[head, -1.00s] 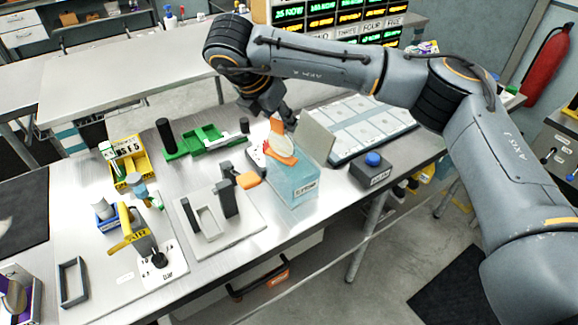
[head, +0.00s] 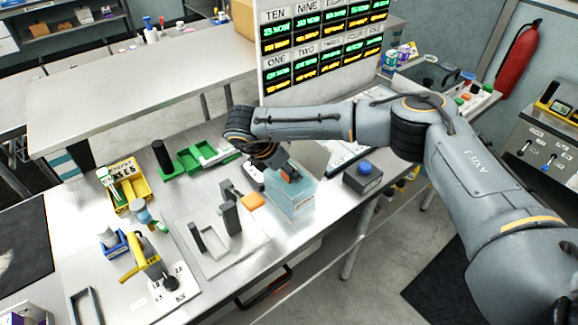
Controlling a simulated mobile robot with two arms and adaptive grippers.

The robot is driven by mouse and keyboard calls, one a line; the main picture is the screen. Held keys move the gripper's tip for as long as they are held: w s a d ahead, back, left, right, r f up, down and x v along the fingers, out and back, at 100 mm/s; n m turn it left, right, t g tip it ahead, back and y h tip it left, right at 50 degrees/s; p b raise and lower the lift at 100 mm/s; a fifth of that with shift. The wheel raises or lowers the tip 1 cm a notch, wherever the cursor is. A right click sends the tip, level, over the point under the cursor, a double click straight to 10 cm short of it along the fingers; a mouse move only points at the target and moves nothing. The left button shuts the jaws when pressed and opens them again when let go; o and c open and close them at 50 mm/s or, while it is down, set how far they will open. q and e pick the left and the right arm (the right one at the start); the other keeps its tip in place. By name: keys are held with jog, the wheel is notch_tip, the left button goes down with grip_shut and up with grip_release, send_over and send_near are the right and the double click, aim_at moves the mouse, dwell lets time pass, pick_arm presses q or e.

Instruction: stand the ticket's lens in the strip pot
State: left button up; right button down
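The light blue translucent pot (head: 290,203), with an unreadable small label on its front, stands near the right edge of the bench; I take it as the strip pot. My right gripper (head: 287,172) is right at the pot's top, pointing down. An orange piece (head: 291,176) shows at its fingertips, over the pot's mouth. The white lens disc is not clearly visible now; the gripper and pot wall hide that spot. I cannot tell whether the fingers are closed on the orange piece. My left gripper is not in view.
A black box with a blue button (head: 365,168) stands right of the pot. A grey fixture with an orange block (head: 252,201) is left of it. A green tray (head: 202,157), a yellow bin (head: 135,195) and the ticket board (head: 318,55) are further off.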

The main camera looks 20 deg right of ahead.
jog(key=shift+f, duration=0.2)
jog(key=shift+d+f, duration=0.1)
jog(key=c, duration=0.9)
grip_release()
jog(key=shift+c, duration=0.2)
jog(key=shift+r, duration=0.25)
jog(key=b+v, duration=0.5)
jog(key=v, duration=0.7)
jog(key=shift+f, duration=0.1)
